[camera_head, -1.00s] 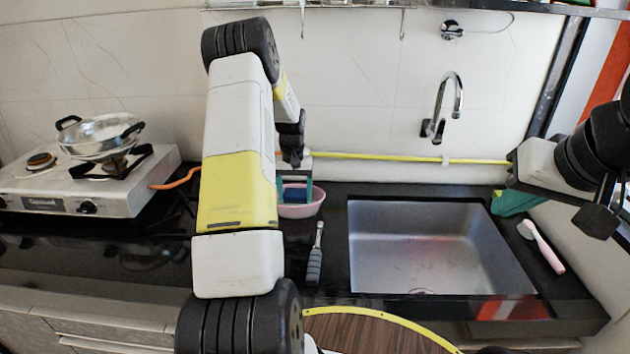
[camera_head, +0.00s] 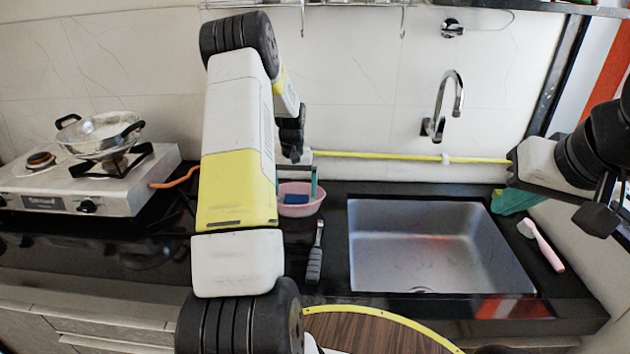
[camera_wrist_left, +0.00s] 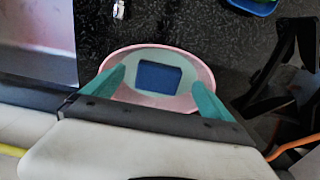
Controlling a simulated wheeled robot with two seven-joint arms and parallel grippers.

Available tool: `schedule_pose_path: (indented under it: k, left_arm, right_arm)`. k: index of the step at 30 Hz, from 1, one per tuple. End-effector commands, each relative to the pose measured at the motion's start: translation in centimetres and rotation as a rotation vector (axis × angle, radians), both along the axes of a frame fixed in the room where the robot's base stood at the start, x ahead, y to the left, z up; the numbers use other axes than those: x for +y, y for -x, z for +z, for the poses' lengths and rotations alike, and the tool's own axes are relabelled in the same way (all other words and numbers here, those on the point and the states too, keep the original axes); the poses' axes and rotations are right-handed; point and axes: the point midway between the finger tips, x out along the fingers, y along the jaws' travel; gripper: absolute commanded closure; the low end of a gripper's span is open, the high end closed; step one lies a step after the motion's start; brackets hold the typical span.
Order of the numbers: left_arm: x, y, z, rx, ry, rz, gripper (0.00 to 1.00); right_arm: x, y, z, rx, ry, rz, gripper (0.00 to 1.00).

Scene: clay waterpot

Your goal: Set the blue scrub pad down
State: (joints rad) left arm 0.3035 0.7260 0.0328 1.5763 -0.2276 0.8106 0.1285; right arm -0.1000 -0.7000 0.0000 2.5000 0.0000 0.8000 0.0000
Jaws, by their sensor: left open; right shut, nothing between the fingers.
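The blue scrub pad (camera_head: 296,199) lies in a pink bowl (camera_head: 300,211) on the dark counter, left of the sink. In the left wrist view, the blue pad (camera_wrist_left: 158,77) rests flat on the bowl's pale inside, within the pink rim (camera_wrist_left: 190,61). My left gripper (camera_head: 296,181) is open above the bowl. Its two teal fingers stand apart on either side of the pad, and a gap shows between pad and fingers in the left wrist view (camera_wrist_left: 156,90). My right gripper (camera_head: 508,203) is shut and empty at the sink's right side, partly hidden by its own arm.
A dark-handled tool (camera_head: 315,255) lies on the counter in front of the bowl. The sink (camera_head: 430,245) is to the right, with a pink brush (camera_head: 541,245) beyond it. A stove (camera_head: 75,188) with a pan (camera_head: 100,135) stands at the left.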

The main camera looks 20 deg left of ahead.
Motion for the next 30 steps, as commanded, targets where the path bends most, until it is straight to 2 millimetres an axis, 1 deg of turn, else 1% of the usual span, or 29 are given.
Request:
schedule_pose_path:
  k: [1,6,11,15,24,26,29,30]
  left_arm:
    - [0.0,-0.1,0.9,-0.005,-0.001,0.000,0.03]
    - [0.0,-0.1,3.5,-0.004,-0.001,0.000,0.03]
    - [0.0,-0.1,5.4,-0.004,-0.001,0.001,0.03]
    - [0.0,0.0,5.8,-0.001,0.000,0.001,0.03]
    - [0.0,0.0,5.8,-0.001,0.000,0.000,0.03]
    - [-0.2,0.1,6.3,-0.006,-0.001,-0.003,0.03]
    - [-1.0,0.6,8.4,-0.032,0.000,-0.015,0.03]
    - [-1.6,1.1,9.8,-0.048,0.000,-0.024,0.03]
  right_arm:
    - [0.0,0.0,0.0,0.000,0.000,0.000,1.00]
    - [0.0,0.0,0.0,0.000,0.000,0.000,1.00]
    - [0.0,0.0,0.0,0.000,0.000,0.000,1.00]
    - [0.0,0.0,0.0,0.000,0.000,0.000,1.00]
    - [0.0,0.0,0.0,0.000,0.000,0.000,1.00]
    - [0.0,0.0,0.0,0.000,0.000,0.000,1.00]
    - [0.0,0.0,0.0,0.000,0.000,0.000,1.00]
    - [0.0,0.0,0.0,0.000,0.000,0.000,1.00]
